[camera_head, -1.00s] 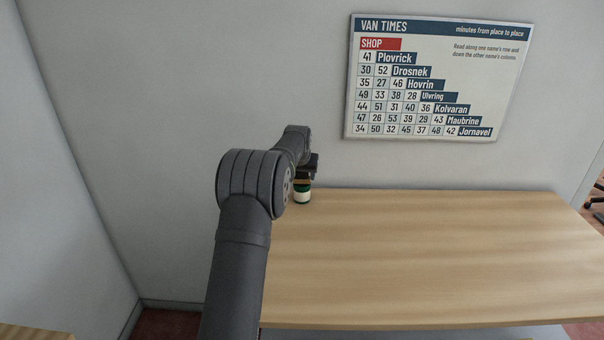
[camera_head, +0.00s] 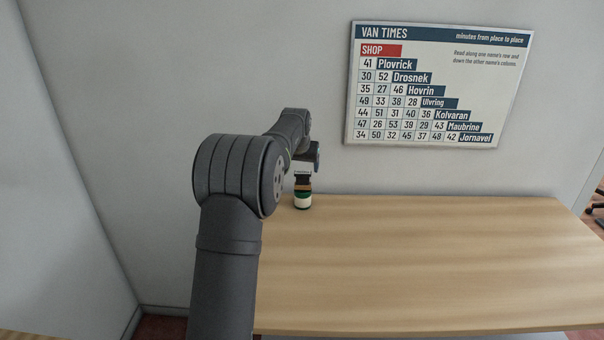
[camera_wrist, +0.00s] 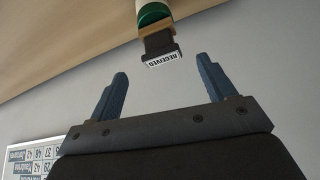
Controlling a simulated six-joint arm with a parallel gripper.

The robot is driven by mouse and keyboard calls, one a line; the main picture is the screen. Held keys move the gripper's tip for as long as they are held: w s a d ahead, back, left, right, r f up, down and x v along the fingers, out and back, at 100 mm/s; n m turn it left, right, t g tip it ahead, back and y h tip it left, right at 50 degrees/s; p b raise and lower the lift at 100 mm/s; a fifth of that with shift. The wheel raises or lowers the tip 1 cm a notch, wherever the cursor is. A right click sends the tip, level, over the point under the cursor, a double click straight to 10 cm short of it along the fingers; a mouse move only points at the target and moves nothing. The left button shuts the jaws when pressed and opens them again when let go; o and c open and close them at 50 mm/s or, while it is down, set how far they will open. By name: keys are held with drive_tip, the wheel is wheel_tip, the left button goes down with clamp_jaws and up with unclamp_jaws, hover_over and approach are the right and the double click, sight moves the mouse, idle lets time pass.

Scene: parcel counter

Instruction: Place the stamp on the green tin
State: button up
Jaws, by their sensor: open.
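The green tin (camera_head: 303,202), with a pale label band, stands on the counter near its back left end. It shows in part at the top of the wrist view, with its green lid (camera_wrist: 153,14). The stamp (camera_head: 303,183) stands on the tin's lid. In the wrist view the stamp (camera_wrist: 159,42) has a brown base, a dark body and a white end marked RECEIVED. My gripper (camera_wrist: 163,78) is open and empty, its two blue fingers apart and clear of the stamp. In the head view my wrist is above the stamp and the fingers are hard to make out.
The wooden counter (camera_head: 430,260) is bare to the right of the tin. The wall stands close behind it and carries a Van Times board (camera_head: 436,85), which also shows in the wrist view (camera_wrist: 35,158).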

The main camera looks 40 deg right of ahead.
sight(303, 172)
drive_tip(key=shift+v, duration=1.45)
drive_tip(key=shift+f, duration=0.1)
drive_tip(key=x, duration=1.1)
drive_tip(key=shift+w+d+f, duration=0.15)
drive_tip(key=shift+d+f, duration=0.05)
drive_tip(key=shift+f, duration=0.15)
wheel_tip(303, 172, up, 2)
drive_tip(key=shift+r, duration=0.9)
